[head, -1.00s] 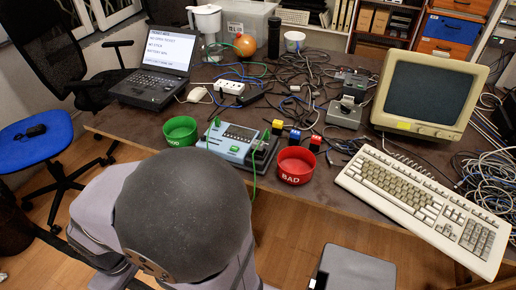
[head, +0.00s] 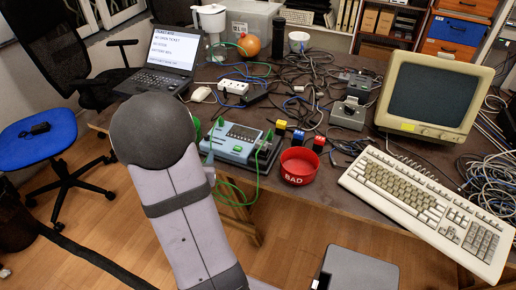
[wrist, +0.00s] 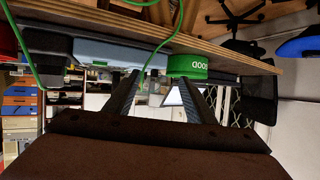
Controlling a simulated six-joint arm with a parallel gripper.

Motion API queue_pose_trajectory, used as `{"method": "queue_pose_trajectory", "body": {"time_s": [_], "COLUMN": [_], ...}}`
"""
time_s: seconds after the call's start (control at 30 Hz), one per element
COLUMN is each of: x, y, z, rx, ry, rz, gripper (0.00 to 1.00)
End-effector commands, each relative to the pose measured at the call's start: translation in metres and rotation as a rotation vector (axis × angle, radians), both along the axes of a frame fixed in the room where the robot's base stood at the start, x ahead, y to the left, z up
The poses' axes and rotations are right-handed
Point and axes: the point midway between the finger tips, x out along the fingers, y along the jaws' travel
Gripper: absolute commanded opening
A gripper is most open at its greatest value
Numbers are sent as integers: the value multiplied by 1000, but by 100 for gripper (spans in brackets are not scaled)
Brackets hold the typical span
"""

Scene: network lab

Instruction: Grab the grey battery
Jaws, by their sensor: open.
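I cannot pick out the grey battery with certainty. Small blocks with yellow (head: 281,124), blue (head: 298,135) and red (head: 318,141) tops stand on the table behind the red bowl. A grey device (head: 347,116) with an upright part sits farther back. My gripper (wrist: 156,77) is open in the wrist view, with nothing visible between its fingers. In the head view it is mostly hidden behind my arm. The blue-grey tester (head: 236,145) lies just right of my arm. The wrist view is upside down and shows the tester (wrist: 95,52) and the green GOOD bowl (wrist: 188,66) beyond the fingers.
The red BAD bowl (head: 298,166) stands near the table's front edge. A green cable (head: 226,184) loops over that edge. The keyboard (head: 425,208) and monitor (head: 428,95) fill the right. The laptop (head: 165,62) is at back left. Tangled cables cover the middle back.

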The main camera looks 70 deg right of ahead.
Motion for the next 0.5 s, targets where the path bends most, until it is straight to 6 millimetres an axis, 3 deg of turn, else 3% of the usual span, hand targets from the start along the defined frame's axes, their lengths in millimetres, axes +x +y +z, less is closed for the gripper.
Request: {"method": "queue_pose_trajectory", "body": {"time_s": [0.03, 0.1, 0.3, 0.4, 0.5], "x": [-26, -59, -141, -159, -157], "y": [-23, -47, -80, -84, -84], "z": [6, 20, 44, 28, 13], "rx": [-64, -162, -389, -441, -440], "ry": [-7, -14, 9, 7, -15], "rz": [-90, -197, -425, -458, -443], "gripper": [50, 50, 50, 50, 50]}}
